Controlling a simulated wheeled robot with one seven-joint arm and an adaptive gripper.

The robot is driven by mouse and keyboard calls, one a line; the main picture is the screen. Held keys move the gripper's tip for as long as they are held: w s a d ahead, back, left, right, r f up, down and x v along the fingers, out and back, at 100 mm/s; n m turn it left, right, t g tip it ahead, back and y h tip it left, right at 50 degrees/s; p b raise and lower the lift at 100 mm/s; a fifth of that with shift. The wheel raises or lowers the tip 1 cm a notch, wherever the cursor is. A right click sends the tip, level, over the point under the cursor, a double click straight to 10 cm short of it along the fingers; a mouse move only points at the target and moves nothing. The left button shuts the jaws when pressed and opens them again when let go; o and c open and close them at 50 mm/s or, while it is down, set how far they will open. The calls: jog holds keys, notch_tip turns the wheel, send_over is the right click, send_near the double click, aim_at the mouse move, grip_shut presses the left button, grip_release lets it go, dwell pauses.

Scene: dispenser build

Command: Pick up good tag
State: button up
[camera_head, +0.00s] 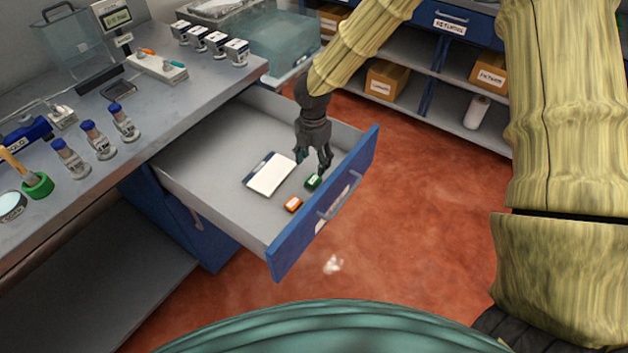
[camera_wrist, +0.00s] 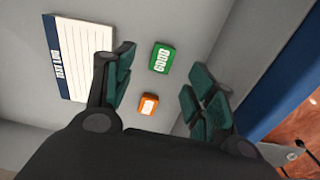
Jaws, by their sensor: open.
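The good tag is a small green block with a white label reading "GOOD" (camera_wrist: 162,57). It lies on the floor of the open drawer, and it also shows in the head view (camera_head: 313,181) just below my gripper (camera_head: 314,162). In the wrist view my gripper (camera_wrist: 158,88) is open and empty, with the green tag between and beyond its fingertips. A small orange tag (camera_wrist: 149,104) lies beside the green one; its label is not readable. It shows in the head view (camera_head: 293,204) nearer the drawer's front corner.
A white notepad (camera_head: 271,174) lies in the drawer left of the tags. The blue drawer front (camera_head: 328,205) rises close on the right. The grey bench (camera_head: 150,110) holds several bottles and boxes. Shelves with cardboard boxes (camera_head: 387,80) stand behind.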

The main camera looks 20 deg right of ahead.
aim_at(312, 180)
jog(key=shift+f, duration=0.85)
jog(key=shift+s+a+f, duration=0.1)
jog(key=shift+s+f, duration=0.15)
jog(key=shift+f, duration=0.3)
jog(key=shift+s+a+f+p, duration=0.1)
jog(key=shift+f+p, duration=0.15)
jog(key=shift+f, duration=0.8)
jog(key=shift+s+a+f+p, duration=0.1)
jog(key=shift+f+p, duration=0.15)
jog(key=shift+f, duration=0.75)
jog(key=c, duration=1)
